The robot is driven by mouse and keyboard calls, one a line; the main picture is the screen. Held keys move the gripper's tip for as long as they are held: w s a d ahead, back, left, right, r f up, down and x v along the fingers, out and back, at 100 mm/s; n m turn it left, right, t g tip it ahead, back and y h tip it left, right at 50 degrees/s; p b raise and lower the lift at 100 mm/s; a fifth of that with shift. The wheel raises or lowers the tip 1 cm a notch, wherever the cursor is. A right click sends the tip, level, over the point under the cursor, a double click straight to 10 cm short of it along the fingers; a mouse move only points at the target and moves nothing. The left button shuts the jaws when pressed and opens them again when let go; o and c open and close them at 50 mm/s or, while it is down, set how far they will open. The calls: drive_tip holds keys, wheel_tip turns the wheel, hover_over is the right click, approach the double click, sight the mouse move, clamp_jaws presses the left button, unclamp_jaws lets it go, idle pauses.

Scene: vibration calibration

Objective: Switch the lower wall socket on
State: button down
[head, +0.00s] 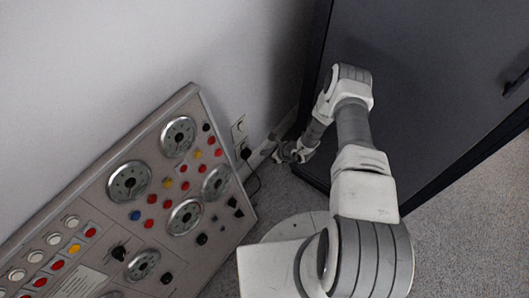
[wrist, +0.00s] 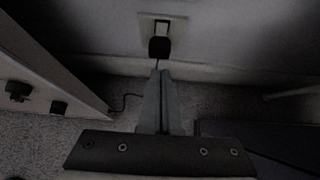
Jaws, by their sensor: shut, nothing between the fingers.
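The lower wall socket (head: 241,146) sits low on the white wall, just right of the control panel, with a black plug (head: 245,153) in it. In the wrist view the socket plate (wrist: 177,25) is at top centre, with a pale rocker switch (wrist: 161,28) above the black plug (wrist: 159,48). I cannot tell the switch's position. The upper wall socket (head: 239,129) is directly above it in the head view. My gripper (head: 277,156) is to the right of the lower socket, near the wall. Its fingers (wrist: 160,75) are shut and empty, pointing towards the plug, apparently short of it.
The control panel (head: 190,95) with gauges and coloured buttons leans at left. A dark cabinet (head: 430,60) stands at right, close to my arm. A black cable (head: 257,181) hangs from the plug to the grey carpet (head: 470,210). A pale skirting board (head: 262,152) runs below the sockets.

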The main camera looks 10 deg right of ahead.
sight(244, 146)
drive_tip(key=b+x, duration=0.1)
drive_tip(key=x, duration=0.2)
drive_tip(key=r+b+x, duration=0.1)
drive_tip(key=x, duration=0.2)
drive_tip(key=w+a+b+x, duration=0.1)
drive_tip(key=x, duration=0.2)
drive_tip(key=shift+b, duration=0.4)
drive_tip(key=shift+w+a+r, duration=0.15)
drive_tip(key=shift+w+a, duration=0.25)
drive_tip(key=shift+w+a, duration=0.15)
